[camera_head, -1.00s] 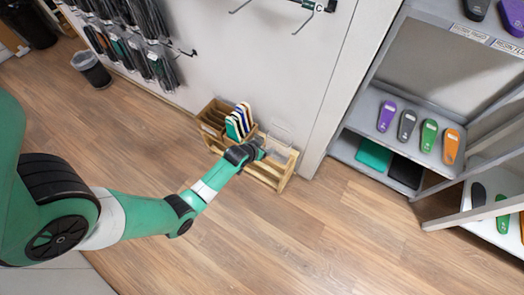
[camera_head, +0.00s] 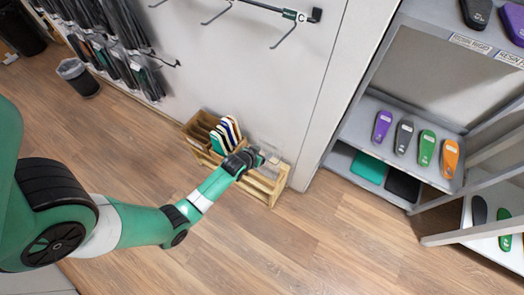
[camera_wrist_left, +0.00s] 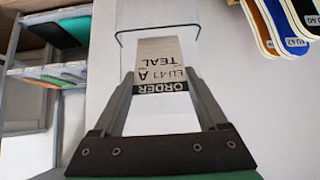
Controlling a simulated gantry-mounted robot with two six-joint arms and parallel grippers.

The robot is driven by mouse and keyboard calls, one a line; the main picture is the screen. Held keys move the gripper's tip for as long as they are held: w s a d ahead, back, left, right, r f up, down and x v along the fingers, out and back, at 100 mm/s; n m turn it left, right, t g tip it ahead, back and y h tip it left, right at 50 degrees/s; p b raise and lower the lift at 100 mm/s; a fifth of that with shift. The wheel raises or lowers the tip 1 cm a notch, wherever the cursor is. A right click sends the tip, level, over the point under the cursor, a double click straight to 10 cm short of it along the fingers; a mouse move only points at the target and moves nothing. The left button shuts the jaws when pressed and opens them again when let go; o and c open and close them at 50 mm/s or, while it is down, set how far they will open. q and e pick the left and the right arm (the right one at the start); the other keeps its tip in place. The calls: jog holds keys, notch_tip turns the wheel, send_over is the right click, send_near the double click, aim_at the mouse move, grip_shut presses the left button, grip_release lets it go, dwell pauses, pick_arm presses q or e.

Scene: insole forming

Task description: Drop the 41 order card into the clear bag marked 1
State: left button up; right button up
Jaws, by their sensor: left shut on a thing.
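My left gripper (camera_head: 258,157) is at the wooden rack near the wall, low over its right part. In the left wrist view the gripper (camera_wrist_left: 160,84) is shut on the order card (camera_wrist_left: 163,62), a pale card with a black ORDER band and the words EU 41 and TEAL. The card stands out past the fingertips. A clear bag with a thin rim (camera_wrist_left: 158,31) is just beyond the card, and its clear walls show faintly in the head view (camera_head: 270,150). I cannot read a mark on it or tell whether the card is inside its mouth. My right gripper is not in view.
The wooden rack (camera_head: 283,179) holds several coloured insole boards (camera_head: 226,133) left of the gripper. A grey shelf (camera_head: 365,120) with coloured insoles stands at right. Hooks (camera_head: 290,15) are on the wall above. The floor in front is clear.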

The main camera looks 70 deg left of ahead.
pick_arm(q)
jog(key=shift+w+a+f+g+h+b, duration=0.15)
jog(key=shift+w+f+g+b, duration=0.05)
jog(key=shift+f, duration=0.35)
jog(key=shift+w+a+f+g+h+b, duration=0.15)
jog(key=shift+w+f+g+b, duration=0.05)
jog(key=shift+f, duration=0.3)
jog(key=shift+w+a+f+g+h+b, duration=0.1)
jog(key=shift+w+f+g+h+b, duration=0.1)
jog(key=shift+f+b, duration=0.3)
jog(key=shift+w+a+f+g+h+b, duration=0.1)
jog(key=shift+f+g+b, duration=0.1)
jog(key=shift+f, duration=0.45)
jog(key=o, duration=1.2)
jog(key=p+v, duration=0.9)
jog(key=v, duration=0.2)
jog(key=shift+r, duration=0.3)
jog(key=shift+s+d, duration=0.1)
jog(key=shift+s, duration=0.05)
